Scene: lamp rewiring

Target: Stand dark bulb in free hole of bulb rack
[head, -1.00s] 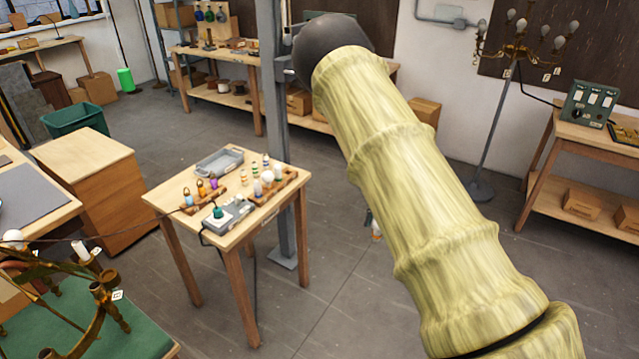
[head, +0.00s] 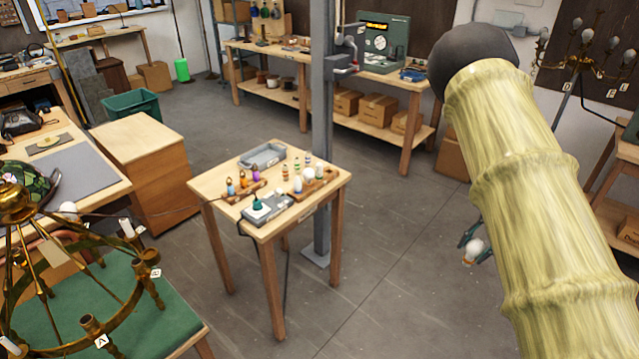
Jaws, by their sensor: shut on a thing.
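My gripper (head: 467,242) shows partly beside my arm, right of the small table. It is shut on a pale bulb (head: 474,250) with an orange-brown lower end, held over the floor area; my arm hides part of the gripper. On the small wooden table, a wooden rack (head: 325,183) at the right holds pale bulbs. Another small wooden rack (head: 241,196) at the left holds orange and purple pieces. Free holes are too small to make out. My gripper is well apart from both racks.
The small table (head: 215,182) also carries a grey tray (head: 262,155), a grey box with a green-topped piece (head: 262,208) and small striped pieces. A grey post (head: 320,120) stands behind it. A brass chandelier (head: 90,325) is at lower left. Floor right of the table is clear.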

